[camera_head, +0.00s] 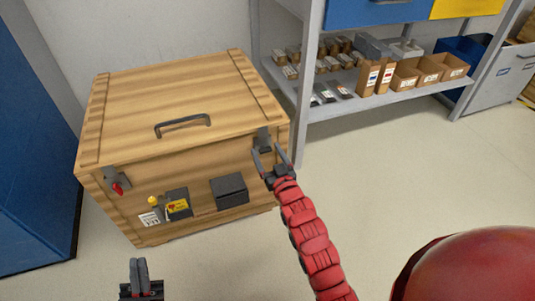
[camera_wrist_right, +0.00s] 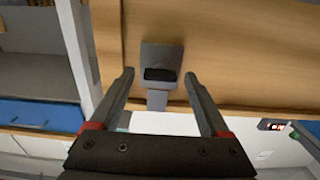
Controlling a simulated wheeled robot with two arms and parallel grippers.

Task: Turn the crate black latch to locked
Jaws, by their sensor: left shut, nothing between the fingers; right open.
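The wooden crate (camera_head: 215,105) stands on the floor at the left with its lid down. The black latch (camera_head: 263,137) is at the right end of its front face. In the right wrist view the latch (camera_wrist_right: 160,60) is a grey plate with a dark part and a tab hanging straight down. My right gripper (camera_head: 267,150) is open in front of it. Its fingertips (camera_wrist_right: 159,78) appear on either side of the latch; I cannot tell whether they touch it. My left gripper (camera_head: 140,270) is shut and empty at the bottom, apart from the crate.
A red-handled latch (camera_head: 117,187), a yellow knob (camera_head: 153,200) and a dark box (camera_head: 229,190) are on the crate front. A handle (camera_head: 183,124) is on the lid. A shelf (camera_head: 395,92) with boxes stands behind right. A blue cabinet (camera_head: 35,150) is close at left.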

